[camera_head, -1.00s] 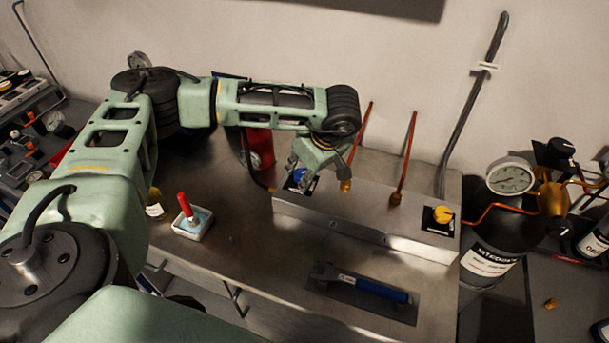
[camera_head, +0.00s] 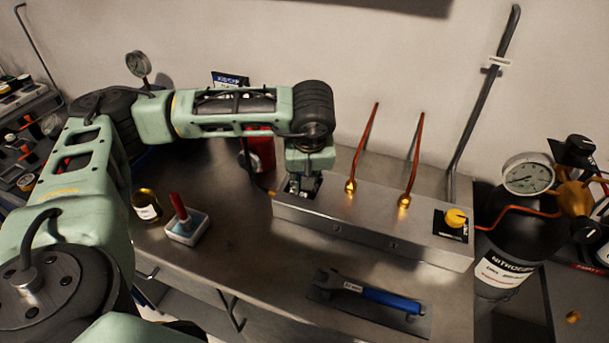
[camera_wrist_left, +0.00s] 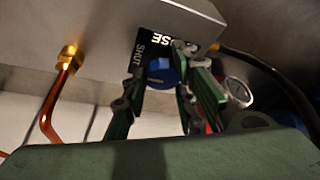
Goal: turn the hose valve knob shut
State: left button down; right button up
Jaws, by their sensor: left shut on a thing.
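The blue hose valve knob (camera_wrist_left: 160,70) shows in the left wrist view, on a black plate (camera_wrist_left: 143,50) lettered "SHUT" and ending in "SE". The plate is on the left end of the metal manifold box (camera_head: 375,224). My left gripper (camera_head: 301,186) points down over that end in the head view and hides the knob there. In the left wrist view the fingers of my left gripper (camera_wrist_left: 159,82) are on both sides of the knob and closed on it. How far the knob is turned I cannot tell. My right gripper is not in view.
A yellow knob (camera_head: 456,218) sits at the box's right end. Two copper pipes (camera_head: 362,150) (camera_head: 412,160) rise from the box. A blue-handled wrench (camera_head: 375,296) lies in front. A red-handled tool in a tray (camera_head: 187,229) and a small jar (camera_head: 147,206) stand left.

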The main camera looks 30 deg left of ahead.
pick_arm(q)
jog(key=shift+w+d+r, duration=0.15)
jog(key=shift+w+r, duration=0.1)
jog(key=shift+w, duration=0.05)
jog(key=c, duration=1.6)
grip_release()
jog(key=shift+d+f, duration=0.1)
jog(key=shift+f, duration=0.1)
jog(key=v, duration=1.2)
